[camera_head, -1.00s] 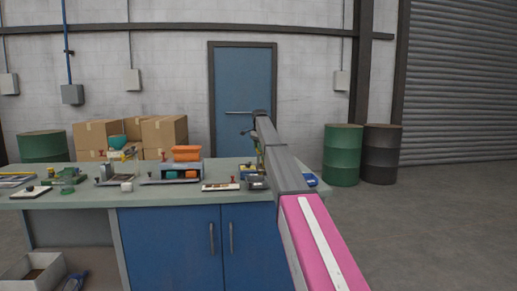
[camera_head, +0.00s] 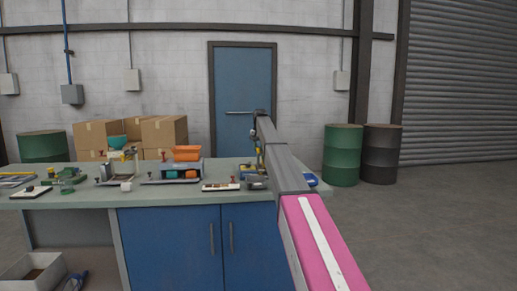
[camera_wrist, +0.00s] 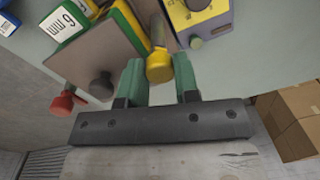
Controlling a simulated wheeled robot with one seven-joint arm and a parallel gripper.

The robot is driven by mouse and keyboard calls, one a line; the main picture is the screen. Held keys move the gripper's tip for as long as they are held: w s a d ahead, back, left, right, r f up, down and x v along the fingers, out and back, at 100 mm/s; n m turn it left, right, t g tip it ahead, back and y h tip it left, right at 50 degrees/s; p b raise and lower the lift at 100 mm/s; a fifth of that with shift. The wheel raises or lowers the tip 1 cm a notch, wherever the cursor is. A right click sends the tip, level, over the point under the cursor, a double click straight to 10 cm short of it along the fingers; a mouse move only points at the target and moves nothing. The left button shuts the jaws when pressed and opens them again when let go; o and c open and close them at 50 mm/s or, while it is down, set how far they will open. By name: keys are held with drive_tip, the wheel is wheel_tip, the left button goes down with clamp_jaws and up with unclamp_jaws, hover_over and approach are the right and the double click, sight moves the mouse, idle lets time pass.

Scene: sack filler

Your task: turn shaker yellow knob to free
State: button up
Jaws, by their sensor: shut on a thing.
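In the wrist view, the yellow knob (camera_wrist: 159,66) sits between the two green fingers of my gripper (camera_wrist: 158,80), which are shut on it. The knob stands on a stem beside a grey plate (camera_wrist: 95,50). Which way the knob is turned cannot be read. In the head view, my arm reaches over the right end of the bench and hides most of what my gripper holds.
A red knob (camera_wrist: 64,103), a dark knob (camera_wrist: 102,86) and a yellow box (camera_wrist: 201,14) are close to my gripper. On the bench (camera_head: 100,199) stand an orange-topped device (camera_head: 187,154) and a teal bowl (camera_head: 117,142). Drums (camera_head: 343,155) stand behind at right; the right floor is clear.

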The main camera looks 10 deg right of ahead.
drive_tip(key=n, duration=0.4)
drive_tip(key=shift+n, duration=2.2)
drive_tip(key=o, duration=0.9)
drive_tip(key=shift+r, duration=0.1)
drive_tip(key=r, duration=1)
drive_tip(key=shift+w+d+r, duration=0.15)
drive_tip(key=shift+d+r, duration=0.05)
drive_tip(key=shift+r, duration=0.15)
